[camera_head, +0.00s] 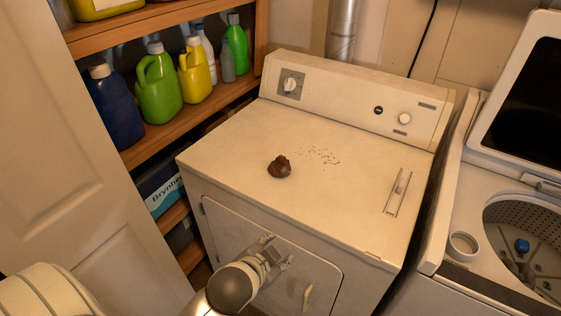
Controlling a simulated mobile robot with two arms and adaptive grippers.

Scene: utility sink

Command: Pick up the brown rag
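The brown rag (279,167) is a small crumpled dark brown lump lying on the top of the white dryer (230,135), left of its middle. My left gripper (279,251) is in front of the dryer, lower in the picture than the rag and apart from it. Its two fingers are spread, with nothing seen between them. My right gripper is not in view.
Small dark specks (320,156) lie right of the rag. An open washer (450,240) stands at the right. Wooden shelves (190,120) with several bottles stand at the left, beside a white door (60,150).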

